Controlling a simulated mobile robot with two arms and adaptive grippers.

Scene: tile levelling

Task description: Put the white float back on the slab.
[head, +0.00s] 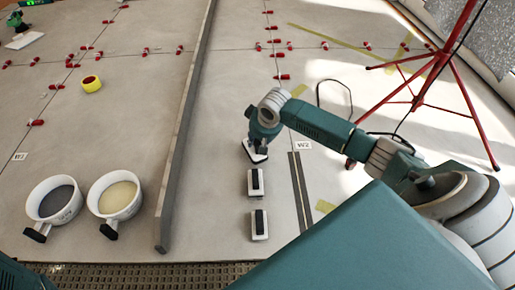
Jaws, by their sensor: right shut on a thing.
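My right gripper (259,147) reaches in from the right and is shut on a white float (254,157). Its fingertips and the float's handle are mostly hidden by the wrist. The float is at or just above the pale grey slab (225,185); I cannot tell whether it touches. Two similar white floats with dark handles lie in a line nearer me, one just below the gripper (257,191) and one further down (260,234). My left gripper is not in view.
A long grey straightedge (183,125) runs left of the floats. Two white buckets (40,212) (104,207) stand at the lower left. Two dark strips (300,190) lie right of the floats. A red tripod (432,75) stands upper right. Red clips line the joints.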

